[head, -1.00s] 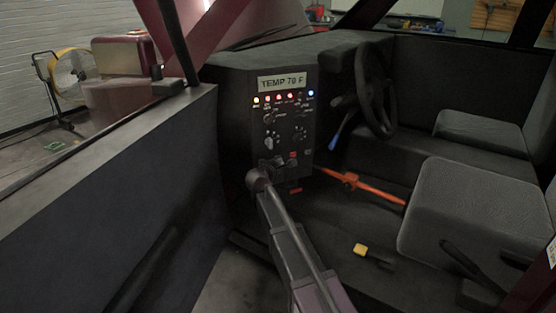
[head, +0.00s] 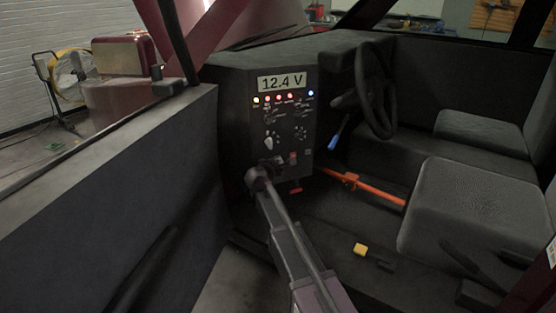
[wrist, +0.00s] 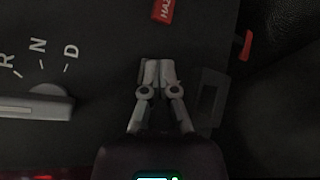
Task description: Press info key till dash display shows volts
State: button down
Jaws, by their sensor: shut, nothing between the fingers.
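The dash display (head: 282,83) at the top of the dark panel reads "12.4 V" in the head view. My gripper (wrist: 158,65) is shut and empty, its fingertips together in front of the panel face in the wrist view. In the head view my gripper (head: 276,161) is at the lower part of the panel. I cannot make out the info key; my fingers may hide it. I cannot tell whether the fingertips touch the panel.
Beside my fingers in the wrist view are a selector lever (wrist: 35,105) marked R, N, D, a red "HAZ" label (wrist: 163,9) and a red handle (wrist: 245,45). The steering wheel (head: 374,92) and an orange bar (head: 378,194) are right of the panel.

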jog(key=shift+s, duration=0.15)
dwell(0.3)
jog(key=shift+s+d, duration=0.3)
jog(key=shift+s, duration=0.25)
jog(key=shift+s, duration=0.1)
jog(key=s, duration=0.1)
jog(key=s+d, duration=0.1)
jog(key=s, duration=0.1)
jog(key=s+d, duration=0.1)
jog(key=shift+s, duration=0.2)
dwell(0.4)
jog(key=shift+d, duration=0.15)
dwell(0.5)
